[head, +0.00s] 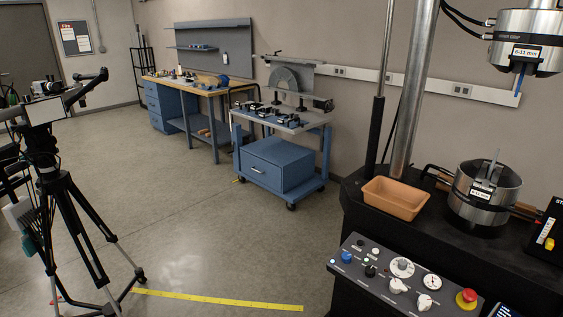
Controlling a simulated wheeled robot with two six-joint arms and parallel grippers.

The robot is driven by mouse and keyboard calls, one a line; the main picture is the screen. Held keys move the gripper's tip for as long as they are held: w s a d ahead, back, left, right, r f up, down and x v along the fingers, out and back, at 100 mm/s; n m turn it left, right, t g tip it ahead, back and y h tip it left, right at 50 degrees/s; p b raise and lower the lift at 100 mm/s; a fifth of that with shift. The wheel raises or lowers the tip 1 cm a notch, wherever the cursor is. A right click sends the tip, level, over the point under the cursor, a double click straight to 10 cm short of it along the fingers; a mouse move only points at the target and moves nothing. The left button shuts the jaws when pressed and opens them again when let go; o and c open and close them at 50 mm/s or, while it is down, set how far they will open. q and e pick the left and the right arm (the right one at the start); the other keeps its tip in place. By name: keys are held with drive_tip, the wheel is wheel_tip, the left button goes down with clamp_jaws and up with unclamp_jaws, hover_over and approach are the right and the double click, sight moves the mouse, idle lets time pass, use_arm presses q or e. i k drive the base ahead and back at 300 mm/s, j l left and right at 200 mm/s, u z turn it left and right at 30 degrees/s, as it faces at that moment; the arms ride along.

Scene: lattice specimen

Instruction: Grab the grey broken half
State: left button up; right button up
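A thin grey piece (492,168), which looks like the grey broken half, stands upright in the lower round metal grip (481,203) of the testing machine at the right. Its lower end is hidden inside the grip. A small blue piece (520,76) hangs from the upper grip (526,43), with a clear gap between the two pieces. Neither of my grippers shows in the head view.
An empty orange-tan tray (394,199) sits left of the lower grip on the black machine base. A control panel (401,275) with knobs and a red button is in front. A tripod (62,185) stands left. Open floor (190,230) lies between, with yellow tape.

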sight(494, 161)
drive_tip(key=l+z, duration=0.1)
drive_tip(key=z, duration=1.45)
